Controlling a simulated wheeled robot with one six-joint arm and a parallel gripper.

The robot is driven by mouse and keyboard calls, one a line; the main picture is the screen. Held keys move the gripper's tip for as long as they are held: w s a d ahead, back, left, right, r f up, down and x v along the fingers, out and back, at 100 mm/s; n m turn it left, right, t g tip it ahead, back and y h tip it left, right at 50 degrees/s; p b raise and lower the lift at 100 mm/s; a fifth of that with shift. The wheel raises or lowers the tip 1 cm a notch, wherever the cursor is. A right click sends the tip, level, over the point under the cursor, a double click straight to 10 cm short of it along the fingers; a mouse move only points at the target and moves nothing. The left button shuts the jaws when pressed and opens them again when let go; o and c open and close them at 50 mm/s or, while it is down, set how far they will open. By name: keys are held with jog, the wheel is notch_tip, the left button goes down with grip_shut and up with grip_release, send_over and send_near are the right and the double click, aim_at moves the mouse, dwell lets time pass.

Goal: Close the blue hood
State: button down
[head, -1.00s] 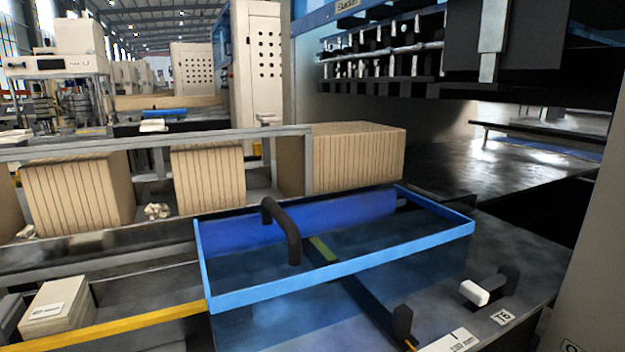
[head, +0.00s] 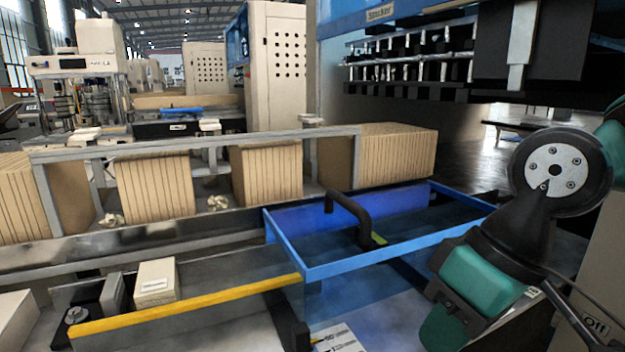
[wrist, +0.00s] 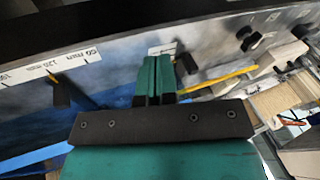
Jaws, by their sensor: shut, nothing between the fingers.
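The blue hood (head: 372,260) is a see-through box with a bright blue rim, in the middle of the head view. A black curved handle (head: 352,214) stands at its left part. I cannot tell from this how far the hood is open. In the wrist view my gripper (wrist: 155,62) has two teal fingers pressed together with nothing between them. Blue see-through panel (wrist: 95,122) shows beside and beyond the fingers. In the head view my arm is at the right front, beside the hood's right side; the fingertips are not clear there.
A yellow-edged rail (head: 185,304) runs left from the hood, with a small beige box (head: 155,282) behind it. Brown card stacks (head: 395,155) stand behind a grey rail. A blue press machine (head: 395,20) overhangs at the back right. A ruler label (wrist: 75,60) shows in the wrist view.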

jog(key=w+d+r+t+y+p, duration=0.1)
jog(key=w+r+p, duration=0.3)
jog(key=w, duration=0.5)
jog(key=w+d+r+m+p, duration=0.1)
jog(key=w+r+p, duration=0.1)
jog(key=w+r, duration=0.55)
jog(key=w+d+r+t+y+p, duration=0.1)
jog(key=w+d+r+p, duration=0.2)
jog(key=w, duration=0.7)
jog(key=p, duration=0.3)
send_near(352, 216)
jog(key=w, duration=0.1)
jog(key=w+a+f, duration=0.1)
jog(key=w+a, duration=0.1)
jog(key=shift+w+f, duration=0.2)
jog(key=shift+f, duration=0.05)
jog(key=shift+s+a+p, duration=0.3)
jog(key=shift+a, duration=0.3)
jog(key=shift+s+a+p, duration=0.25)
jog(key=shift+s+a, duration=0.05)
jog(key=shift+a, duration=0.3)
jog(key=shift+s+a+f, duration=0.15)
jog(key=shift+a+f, duration=0.2)
jog(key=shift+a, duration=0.15)
